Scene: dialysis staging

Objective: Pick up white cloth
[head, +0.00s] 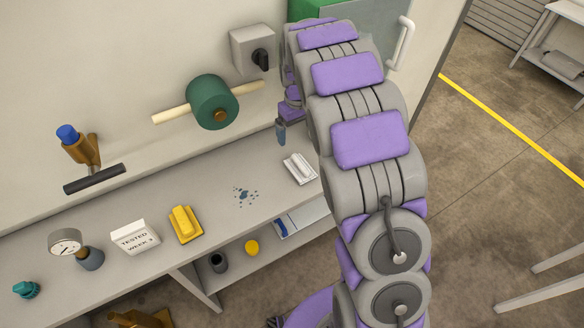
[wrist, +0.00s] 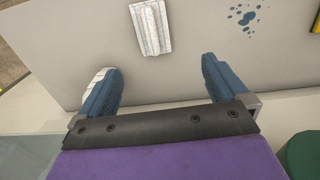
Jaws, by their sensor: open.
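The white cloth (head: 299,168) lies folded on the grey bench top near its right end in the head view. In the wrist view the cloth (wrist: 151,28) lies beyond the fingertips, near the top edge and roughly midway between them across the picture. My gripper (wrist: 158,78) is open and empty, with its two blue fingers spread apart. In the head view one blue finger (head: 281,132) shows beside my arm, just behind the cloth; the rest of the gripper is mostly hidden by the arm. The gripper appears apart from the cloth.
Blue spots (head: 245,195) mark the bench left of the cloth. A yellow object (head: 185,224), a "TESTED WEEK 3" block (head: 135,237) and a gauge (head: 66,242) stand farther left. A green roll (head: 212,102) on a wall rod and a grey switch box (head: 252,50) are behind.

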